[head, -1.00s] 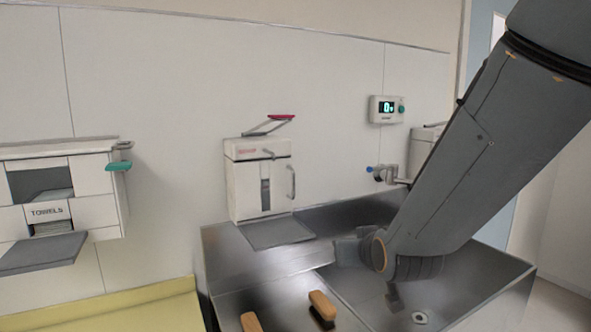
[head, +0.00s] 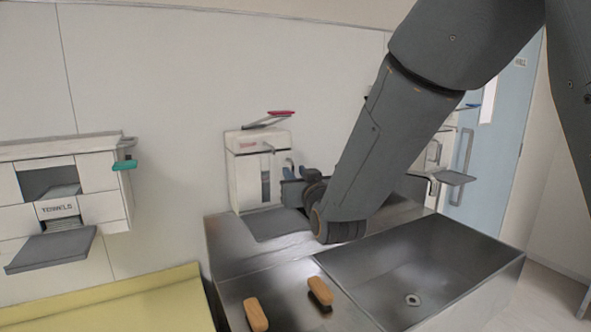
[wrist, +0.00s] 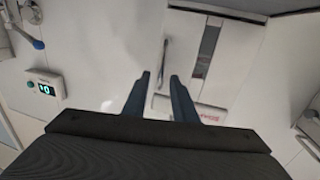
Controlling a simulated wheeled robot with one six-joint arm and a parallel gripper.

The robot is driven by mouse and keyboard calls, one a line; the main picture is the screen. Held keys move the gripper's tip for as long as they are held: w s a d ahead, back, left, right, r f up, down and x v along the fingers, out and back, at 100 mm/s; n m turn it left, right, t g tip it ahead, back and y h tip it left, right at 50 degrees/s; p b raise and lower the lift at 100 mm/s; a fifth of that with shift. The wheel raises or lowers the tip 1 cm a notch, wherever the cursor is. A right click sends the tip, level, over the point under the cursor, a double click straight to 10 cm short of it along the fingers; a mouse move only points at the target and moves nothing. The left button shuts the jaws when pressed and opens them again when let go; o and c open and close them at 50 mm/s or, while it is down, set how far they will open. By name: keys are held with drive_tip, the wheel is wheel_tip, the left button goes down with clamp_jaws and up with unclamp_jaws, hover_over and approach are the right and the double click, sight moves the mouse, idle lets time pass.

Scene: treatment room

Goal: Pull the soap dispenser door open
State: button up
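The white soap dispenser (head: 243,175) with a red-tipped lever on top hangs on the wall behind the basin's left end. It has a dark window slot and a small red label. In the wrist view, the dispenser door (wrist: 183,52) appears turned over, with a slim vertical handle (wrist: 164,58) near its edge. My gripper (wrist: 160,76) is open, its two dark fingers apart, and the handle shows in line with the gap between them. I cannot tell whether they touch it.
A steel basin (head: 490,265) lies below my arm, with two wooden-topped handles (head: 320,291) at its front left. A towel dispenser (head: 100,210) hangs left. Another wall unit with a grey tray (head: 453,178) is right. A display (wrist: 45,88) and blue-tipped tap (wrist: 38,44) show in the wrist view.

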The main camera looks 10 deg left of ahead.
drive_tip(key=shift+w+a, duration=0.3)
drive_tip(key=shift+w, duration=0.25)
clamp_jaws()
idle(1.0)
drive_tip(key=shift+d, duration=0.1)
